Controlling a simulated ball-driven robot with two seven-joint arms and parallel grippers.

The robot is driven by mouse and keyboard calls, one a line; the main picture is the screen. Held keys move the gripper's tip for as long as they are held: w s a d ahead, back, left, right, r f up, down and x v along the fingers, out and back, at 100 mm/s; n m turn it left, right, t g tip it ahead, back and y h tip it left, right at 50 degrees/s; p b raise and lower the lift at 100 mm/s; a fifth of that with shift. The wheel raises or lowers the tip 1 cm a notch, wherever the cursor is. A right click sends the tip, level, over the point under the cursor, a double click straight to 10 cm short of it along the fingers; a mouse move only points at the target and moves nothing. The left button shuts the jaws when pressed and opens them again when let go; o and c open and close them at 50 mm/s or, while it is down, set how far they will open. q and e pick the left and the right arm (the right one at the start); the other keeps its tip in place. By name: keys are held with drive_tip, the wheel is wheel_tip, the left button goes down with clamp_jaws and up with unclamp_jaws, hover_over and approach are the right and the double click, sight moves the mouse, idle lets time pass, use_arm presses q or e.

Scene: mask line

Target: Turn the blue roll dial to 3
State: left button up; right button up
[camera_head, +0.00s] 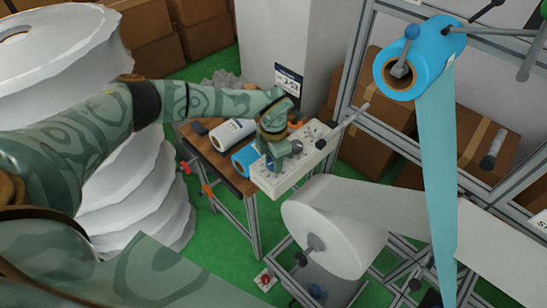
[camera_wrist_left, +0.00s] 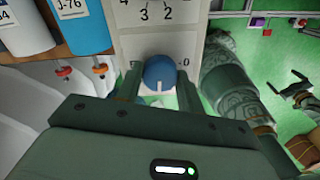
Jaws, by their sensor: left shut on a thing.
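The blue roll dial (camera_wrist_left: 160,72) is a round blue knob on a white panel (camera_wrist_left: 187,40) in the left wrist view. The panel's printed numbers 4, 3 and 2 show above the dial and a 0 to its right. A white mark on the dial faces the picture's bottom. My left gripper (camera_wrist_left: 158,88) is shut on the dial, one finger on each side. In the head view my left gripper (camera_head: 277,143) is at the white control box (camera_head: 283,181), hiding the dial. My right gripper (camera_wrist_left: 287,82) shows open and empty at the left wrist view's right edge.
White and blue rolls lie on a wooden table (camera_head: 196,148) beside the control box. A large white roll (camera_head: 330,232) and a hanging blue roll (camera_head: 425,58) sit on the metal frame. White stacked rolls (camera_head: 60,55) stand at left. Cardboard boxes line the back.

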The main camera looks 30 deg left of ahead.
use_arm(q)
drive_tip(key=shift+w+r+m, duration=0.1)
drive_tip(key=shift+m, duration=1.1)
drive_tip(key=o, duration=1)
wheel_tip(320, 180, up, 16)
drive_tip(key=shift+r, duration=0.1)
